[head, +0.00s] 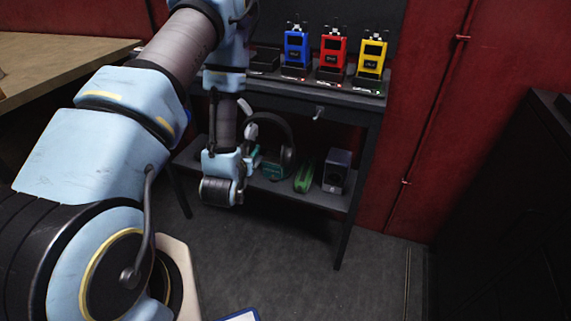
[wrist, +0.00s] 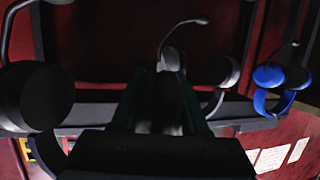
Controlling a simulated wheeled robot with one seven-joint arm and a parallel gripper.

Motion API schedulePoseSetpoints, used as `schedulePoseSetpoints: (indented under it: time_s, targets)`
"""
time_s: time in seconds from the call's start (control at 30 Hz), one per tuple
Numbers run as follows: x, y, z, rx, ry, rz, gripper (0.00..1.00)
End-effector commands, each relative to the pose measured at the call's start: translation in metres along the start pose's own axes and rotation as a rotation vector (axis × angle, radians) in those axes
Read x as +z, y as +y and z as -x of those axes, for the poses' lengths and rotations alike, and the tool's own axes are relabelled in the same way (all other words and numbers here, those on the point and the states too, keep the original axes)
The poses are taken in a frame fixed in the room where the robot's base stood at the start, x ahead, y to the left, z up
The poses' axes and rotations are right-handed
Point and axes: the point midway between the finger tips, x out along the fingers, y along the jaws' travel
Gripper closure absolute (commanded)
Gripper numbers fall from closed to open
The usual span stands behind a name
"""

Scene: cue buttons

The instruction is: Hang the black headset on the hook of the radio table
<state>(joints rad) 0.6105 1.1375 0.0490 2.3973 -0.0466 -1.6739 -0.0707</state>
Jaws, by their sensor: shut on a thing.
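The radio table (head: 371,95) stands against the red wall, with a small light hook (head: 319,112) on its front edge. My gripper (wrist: 163,75) is shut on the black headset, whose curved band (head: 282,122) shows just right of my wrist in the head view, left of and below the hook and apart from it. One dark ear cup (wrist: 47,95) shows large at the left of the wrist view. My arm hides part of the headset, and my fingertips are hard to make out in the head view.
Blue (head: 296,48), red (head: 333,52) and yellow (head: 372,54) radios stand on the tabletop. A green object (head: 304,178) and a dark box (head: 337,169) sit on the lower shelf. A blue headset (wrist: 272,78) shows in the wrist view. A dark cabinet (head: 510,190) stands right; the floor in front is clear.

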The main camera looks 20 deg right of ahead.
Motion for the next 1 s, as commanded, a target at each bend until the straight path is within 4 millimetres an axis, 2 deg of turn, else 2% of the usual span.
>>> schedulePoseSetpoints:
  time_s: [0.03,0.1,0.2,0.3,0.4,0.57,1.0]
  targets:
    - [0.005,0.028,-0.001,0.053,0.003,-0.015,1.00]
    - [0.005,0.056,0.002,0.107,0.004,-0.032,1.00]
    - [0.005,0.085,0.006,0.164,0.005,-0.049,1.00]
    - [0.005,0.103,0.009,0.198,0.006,-0.060,1.00]
    - [0.004,0.111,0.011,0.213,0.006,-0.064,1.00]
    - [0.003,0.112,0.007,0.215,0.007,-0.065,1.00]
    - [-0.002,0.117,-0.016,0.214,0.007,-0.064,1.00]
